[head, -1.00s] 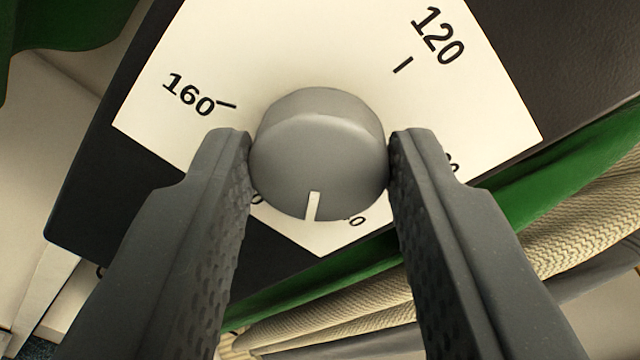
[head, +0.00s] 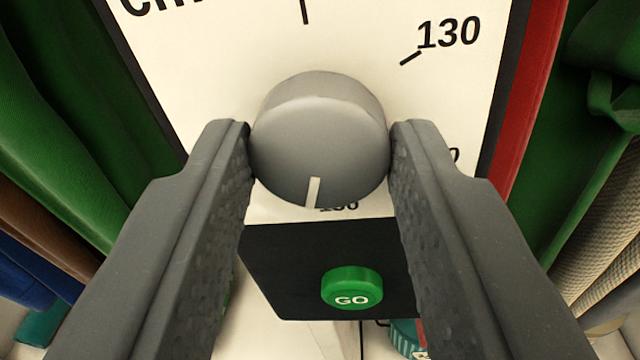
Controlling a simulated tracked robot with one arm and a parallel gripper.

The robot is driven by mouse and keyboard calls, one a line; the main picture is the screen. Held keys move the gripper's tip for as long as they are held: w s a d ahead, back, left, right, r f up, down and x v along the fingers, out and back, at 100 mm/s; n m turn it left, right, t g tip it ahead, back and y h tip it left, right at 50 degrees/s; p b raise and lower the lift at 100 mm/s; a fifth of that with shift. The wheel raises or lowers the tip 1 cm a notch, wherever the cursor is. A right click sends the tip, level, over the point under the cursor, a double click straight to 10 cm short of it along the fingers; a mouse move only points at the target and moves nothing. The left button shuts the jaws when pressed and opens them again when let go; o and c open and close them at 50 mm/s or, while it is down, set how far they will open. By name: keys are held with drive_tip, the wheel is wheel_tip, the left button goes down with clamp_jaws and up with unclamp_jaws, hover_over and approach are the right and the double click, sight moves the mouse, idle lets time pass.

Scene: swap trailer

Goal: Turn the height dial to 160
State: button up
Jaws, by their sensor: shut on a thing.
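The height dial is a grey round knob (head: 318,140) on a white scale plate (head: 225,60). My gripper (head: 320,150) is shut on the knob, with one dark finger against each side. The knob's white pointer mark (head: 313,191) faces the bottom of the picture. Just below it is a label (head: 339,207) half hidden by the knob; its middle digit cannot be read. The 130 mark (head: 448,33) is at upper right. Another label at right is mostly covered by the right finger. The 160 mark cannot be made out.
Below the plate, a dark panel carries a green GO button (head: 352,287), close under the knob and between my fingers. Green cloth (head: 75,110) hangs at left. A red edge (head: 525,100) and more green and cream cloth stand at right.

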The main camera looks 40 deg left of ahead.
drive_tip(key=m, duration=0.1)
drive_tip(key=m+p, duration=0.1)
drive_tip(key=m, duration=0.3)
drive_tip(key=shift+f+y, duration=0.25)
drive_tip(key=shift+y, duration=0.15)
drive_tip(key=shift+m+p, duration=0.3)
drive_tip(key=shift+m, duration=1.2)
drive_tip(key=o, duration=1)
drive_tip(key=shift+a, duration=0.1)
drive_tip(key=shift+r, duration=0.1)
drive_tip(key=v, duration=1.3)
drive_tip(key=shift+s+d+f, duration=0.3)
drive_tip(key=shift+f, duration=0.05)
